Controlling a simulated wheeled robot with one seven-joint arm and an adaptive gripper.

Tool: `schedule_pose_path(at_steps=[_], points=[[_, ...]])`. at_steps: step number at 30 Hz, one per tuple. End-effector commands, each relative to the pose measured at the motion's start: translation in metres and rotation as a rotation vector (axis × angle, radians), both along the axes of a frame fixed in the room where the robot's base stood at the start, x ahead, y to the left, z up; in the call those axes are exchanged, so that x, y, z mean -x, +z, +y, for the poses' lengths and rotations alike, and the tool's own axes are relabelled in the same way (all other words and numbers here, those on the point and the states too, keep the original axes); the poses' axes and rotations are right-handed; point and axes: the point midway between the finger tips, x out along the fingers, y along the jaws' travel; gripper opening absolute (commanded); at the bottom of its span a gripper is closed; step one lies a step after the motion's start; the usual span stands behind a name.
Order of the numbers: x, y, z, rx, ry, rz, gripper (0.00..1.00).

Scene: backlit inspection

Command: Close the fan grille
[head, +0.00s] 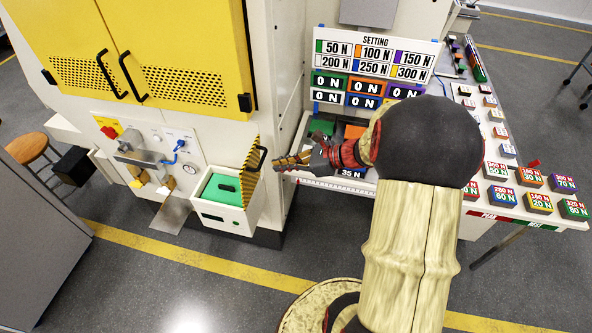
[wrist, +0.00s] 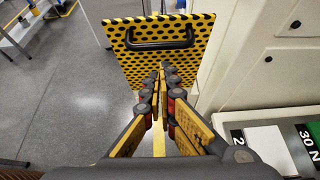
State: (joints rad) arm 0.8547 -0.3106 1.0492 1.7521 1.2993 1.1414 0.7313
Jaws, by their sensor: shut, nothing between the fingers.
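The fan grille (wrist: 165,65) is a yellow panel with black perforations and a black bar handle. In the wrist view it stands upright at the top centre, in front of my fingers. In the head view the grille (head: 249,166) shows at a steep angle and sticks out from the white machine, so it stands open. My gripper (head: 280,163) is shut and empty, just right of the grille. In the wrist view my gripper (wrist: 161,76) has its fingertips together below the handle, over the panel's lower part. Whether they touch the panel I cannot tell.
The machine's yellow doors (head: 160,50) are at the upper left. A green-topped drawer (head: 220,190) sits below the grille. A bench with a SETTING board (head: 375,55) and several coloured weight blocks stands right. A stool (head: 28,148) is far left. The floor in front is clear.

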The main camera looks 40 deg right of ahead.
Motion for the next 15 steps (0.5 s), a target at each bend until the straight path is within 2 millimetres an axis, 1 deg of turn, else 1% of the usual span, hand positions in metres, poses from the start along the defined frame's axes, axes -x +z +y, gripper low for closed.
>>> schedule_pose_path(at_steps=[3,6,15], points=[[-0.0084,0.0017,0.0069,0.001,0.001,0.001,0.0],[-0.0116,0.0036,0.0091,0.001,0.0,0.002,0.0],[-0.0127,0.0046,0.0098,0.0,0.0,0.001,0.0]])
